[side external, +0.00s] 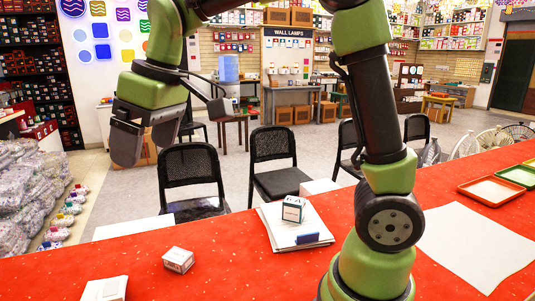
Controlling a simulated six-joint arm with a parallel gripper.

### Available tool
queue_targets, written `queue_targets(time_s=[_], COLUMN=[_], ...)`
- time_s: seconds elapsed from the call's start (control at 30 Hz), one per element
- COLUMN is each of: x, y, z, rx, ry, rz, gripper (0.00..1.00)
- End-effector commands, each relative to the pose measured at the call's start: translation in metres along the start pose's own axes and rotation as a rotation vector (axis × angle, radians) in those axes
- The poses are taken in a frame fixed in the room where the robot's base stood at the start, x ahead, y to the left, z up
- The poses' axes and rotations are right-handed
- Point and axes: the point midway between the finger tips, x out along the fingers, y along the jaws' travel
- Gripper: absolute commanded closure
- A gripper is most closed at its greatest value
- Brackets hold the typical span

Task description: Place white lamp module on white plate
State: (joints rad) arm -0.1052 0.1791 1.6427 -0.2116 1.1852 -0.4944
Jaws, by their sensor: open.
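My gripper (128,148) hangs in the upper left of the side external view, high above the red table and empty. A small white box-shaped module with dark markings (178,260) lies on the red cloth at the front left, below and apart from my gripper. A similar white cube (293,208) stands on a flat white plate-like stack (282,234) near the middle of the table. I cannot tell for sure which of the two is the lamp module. A small blue block (307,238) lies on the stack's front edge.
A white piece (105,289) lies at the front left edge of view. A large white sheet (475,245) covers the right of the red table (225,272). An orange-rimmed tray (491,190) and a green tray (518,176) sit at the far right. Black chairs (190,175) stand behind.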

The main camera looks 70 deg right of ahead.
Motion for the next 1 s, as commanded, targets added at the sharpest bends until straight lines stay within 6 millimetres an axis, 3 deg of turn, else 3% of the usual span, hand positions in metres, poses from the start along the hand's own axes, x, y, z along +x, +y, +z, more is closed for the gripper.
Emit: queue_targets(time_s=[0.03, 0.2, 0.4, 0.5, 0.67, 1.0], x=[-0.018, -0.051, -0.058, -0.054, -0.051, -0.051], y=[-0.001, -0.007, -0.016, -0.018, -0.019, -0.02], z=[0.018, 0.078, 0.14, 0.158, 0.169, 0.17], rx=[0.059, 0.262, 0.463, 0.524, 0.566, 0.566], ry=[0.042, 0.161, 0.274, 0.308, 0.329, 0.327], rz=[-0.001, -0.018, -0.049, -0.062, -0.07, -0.07], gripper=[0.14, 0.14, 0.14, 0.14, 0.14, 0.14])
